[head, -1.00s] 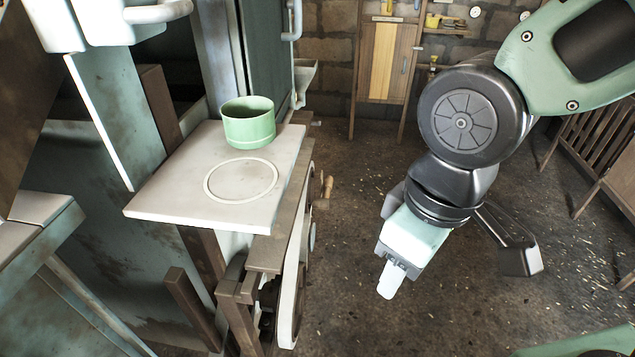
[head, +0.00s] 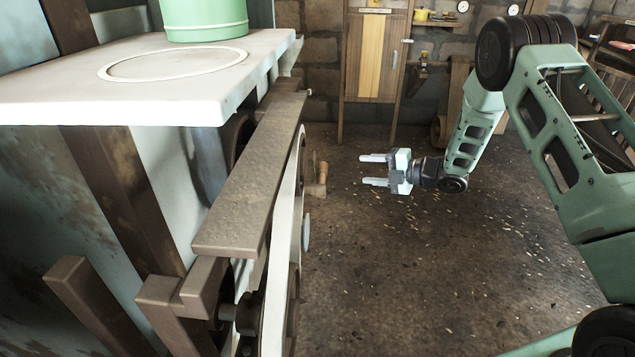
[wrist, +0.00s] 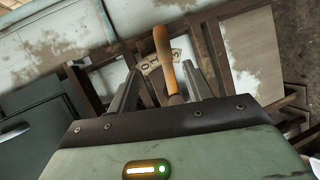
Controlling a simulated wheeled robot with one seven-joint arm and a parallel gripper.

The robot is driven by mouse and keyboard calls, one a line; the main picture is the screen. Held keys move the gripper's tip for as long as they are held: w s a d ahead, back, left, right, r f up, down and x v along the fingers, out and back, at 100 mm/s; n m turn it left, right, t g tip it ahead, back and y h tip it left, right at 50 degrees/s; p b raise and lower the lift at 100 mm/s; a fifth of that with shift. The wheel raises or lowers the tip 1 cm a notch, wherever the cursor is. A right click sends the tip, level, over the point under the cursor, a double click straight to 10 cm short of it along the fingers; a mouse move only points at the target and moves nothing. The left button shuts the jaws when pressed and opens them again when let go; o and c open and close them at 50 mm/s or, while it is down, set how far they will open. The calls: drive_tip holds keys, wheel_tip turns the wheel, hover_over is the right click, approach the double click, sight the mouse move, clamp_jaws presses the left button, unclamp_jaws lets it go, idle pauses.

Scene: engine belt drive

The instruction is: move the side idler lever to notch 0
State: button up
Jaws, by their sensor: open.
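The side idler lever shows as a wooden handle (head: 322,174) on the right side of the belt drive in the head view. In the wrist view the lever's handle (wrist: 163,46) stands nearly upright between the finger lines. Behind it is a pale plate with small numbers (wrist: 150,64), partly covered by the handle; I cannot tell which notch the lever sits in. My gripper (head: 363,169) is open and empty, pointing left at the lever, with a gap between fingertips and handle. In the wrist view its fingers (wrist: 160,72) flank the handle.
The drive's brown frame beam (head: 250,180) and white belt (head: 283,260) run just left of the lever. A pale shelf (head: 180,95) with a green pot (head: 204,20) overhangs at upper left. Open floor (head: 400,270) lies right of the drive. A wooden cabinet (head: 375,55) stands behind.

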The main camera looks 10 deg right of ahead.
drive_tip(key=b+x, duration=0.1)
drive_tip(key=x, duration=1.6)
drive_tip(key=shift+s+a+f+b, duration=0.1)
drive_tip(key=shift+s+f+b, duration=0.1)
drive_tip(key=shift+b, duration=0.2)
clamp_jaws()
